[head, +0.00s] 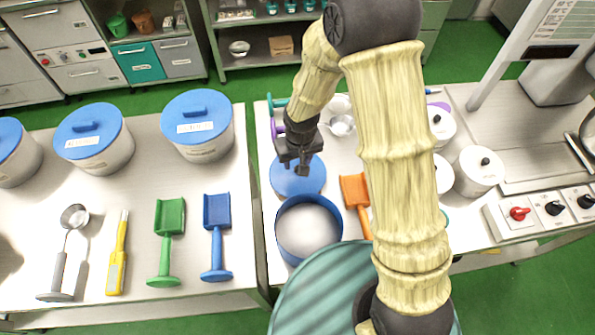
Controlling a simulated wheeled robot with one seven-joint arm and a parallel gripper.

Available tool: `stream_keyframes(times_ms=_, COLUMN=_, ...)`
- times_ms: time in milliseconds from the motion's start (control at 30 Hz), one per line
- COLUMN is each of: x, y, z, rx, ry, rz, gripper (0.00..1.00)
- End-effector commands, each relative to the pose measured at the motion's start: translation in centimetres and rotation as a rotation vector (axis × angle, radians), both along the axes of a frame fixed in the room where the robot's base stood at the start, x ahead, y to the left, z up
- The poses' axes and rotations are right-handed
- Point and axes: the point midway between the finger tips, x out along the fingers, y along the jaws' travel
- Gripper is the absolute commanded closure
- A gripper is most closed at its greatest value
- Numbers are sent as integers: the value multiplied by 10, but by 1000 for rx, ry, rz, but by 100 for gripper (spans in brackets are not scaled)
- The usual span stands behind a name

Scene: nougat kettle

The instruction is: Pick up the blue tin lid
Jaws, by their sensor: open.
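The blue tin lid (284,182) is a round blue disc lying on the right-hand table, just behind the open tin. The tin (308,229) has a blue wall and pale contents, and stands at the table's front left. My gripper (301,169) points down over the lid, with its fingers open around the lid's middle. The fingers and wrist hide part of the lid. I cannot tell whether the fingers touch it.
An orange scoop (354,190) lies right of the lid. White canisters with black knobs (478,172) stand farther right, by a switch box (535,212). The left table holds blue-lidded tubs (197,126), a green scoop (168,240) and a blue scoop (216,238). A gap separates the tables.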

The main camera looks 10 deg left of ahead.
Motion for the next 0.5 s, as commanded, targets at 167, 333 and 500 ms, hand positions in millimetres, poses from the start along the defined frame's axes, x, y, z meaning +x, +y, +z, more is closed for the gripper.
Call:
stream_keyframes(times_ms=167, x=1, y=-1, z=-22, rx=-2, ry=3, rz=3, gripper=55)
stream_keyframes(times_ms=333, x=2, y=0, z=-36, rx=-1, ry=2, rz=3, gripper=55)
stream_keyframes(times_ms=500, x=3, y=0, z=-37, rx=0, ry=0, rz=3, gripper=55)
